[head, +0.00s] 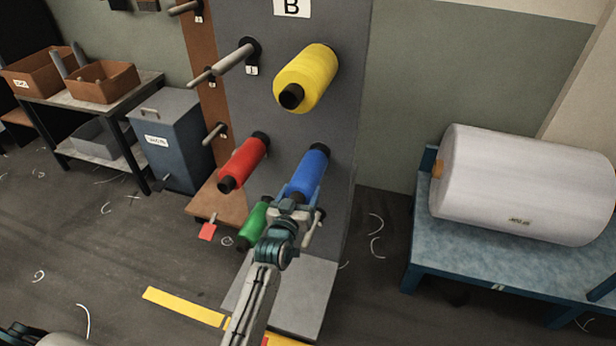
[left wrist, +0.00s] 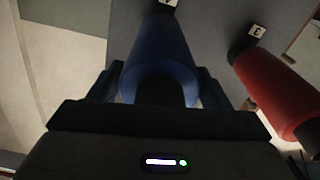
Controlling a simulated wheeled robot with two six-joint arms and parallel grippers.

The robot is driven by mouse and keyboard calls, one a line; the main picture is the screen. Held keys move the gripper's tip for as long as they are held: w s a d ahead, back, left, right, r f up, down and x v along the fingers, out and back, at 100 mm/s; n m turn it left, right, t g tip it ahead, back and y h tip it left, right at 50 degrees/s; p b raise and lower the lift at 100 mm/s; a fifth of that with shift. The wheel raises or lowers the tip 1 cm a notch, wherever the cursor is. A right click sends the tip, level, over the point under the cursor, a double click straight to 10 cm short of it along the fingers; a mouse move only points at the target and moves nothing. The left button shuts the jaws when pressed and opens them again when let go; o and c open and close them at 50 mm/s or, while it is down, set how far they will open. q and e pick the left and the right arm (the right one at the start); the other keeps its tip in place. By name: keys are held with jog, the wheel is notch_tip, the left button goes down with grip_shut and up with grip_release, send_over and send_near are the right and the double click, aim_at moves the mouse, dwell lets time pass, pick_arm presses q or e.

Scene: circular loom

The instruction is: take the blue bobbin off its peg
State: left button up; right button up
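The blue bobbin (head: 311,168) sits on a peg on the grey panel, at the lower right of the bobbins there. It also fills the middle of the left wrist view (left wrist: 162,52). My left gripper (head: 303,194) is at the near end of the blue bobbin, with one finger on each side of it. In the left wrist view the fingers (left wrist: 160,82) stand beside the bobbin with narrow light gaps, so they look open around it. The peg is mostly hidden behind the bobbin. My right gripper does not show.
A red bobbin (head: 243,163) is close on the left, a green one (head: 253,222) below left and a yellow one (head: 307,77) above. An empty peg (head: 235,58) juts out upper left. A large white roll (head: 525,185) lies on a blue stand (head: 500,250) at right.

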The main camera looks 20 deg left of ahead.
pick_arm(q)
jog(key=shift+r, duration=0.1)
jog(key=c, duration=1.2)
jog(key=shift+s, duration=0.2)
